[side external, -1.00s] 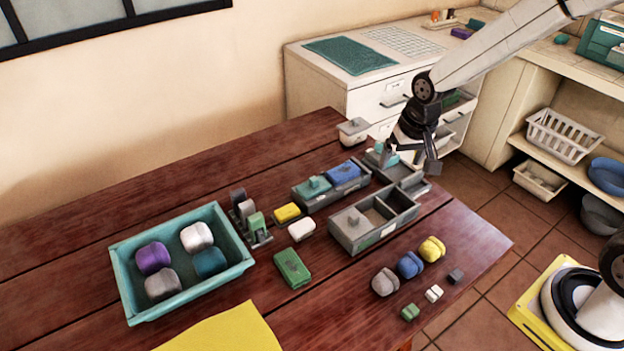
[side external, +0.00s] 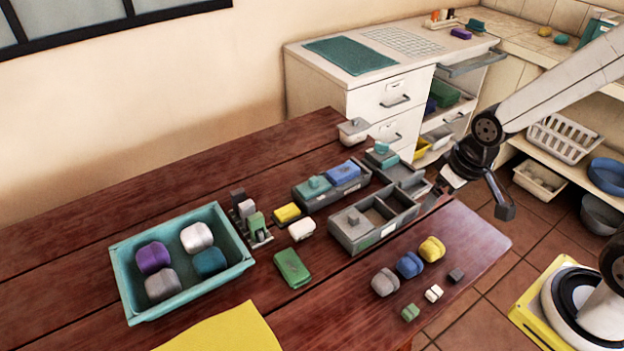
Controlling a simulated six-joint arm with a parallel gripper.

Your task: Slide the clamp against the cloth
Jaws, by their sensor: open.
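A flat yellow cloth (side external: 228,331) lies on the wooden table at the front edge of the picture, partly cut off. I cannot tell for sure which thing is the clamp. Small upright grey, white and green pieces (side external: 248,216) stand in a dark holder right of the teal tray, apart from the cloth. My gripper (side external: 472,203) is open and empty, with its fingers spread wide, at the table's right end beside the grey divided box (side external: 372,220). It is far from the cloth.
A teal tray (side external: 130,290) holds several rounded blocks. A green block (side external: 292,268) lies between the tray and the grey divided box. Rounded grey, blue and yellow blocks (side external: 409,264) and small cubes lie at the front right. Bare wood shows between the cloth and these blocks.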

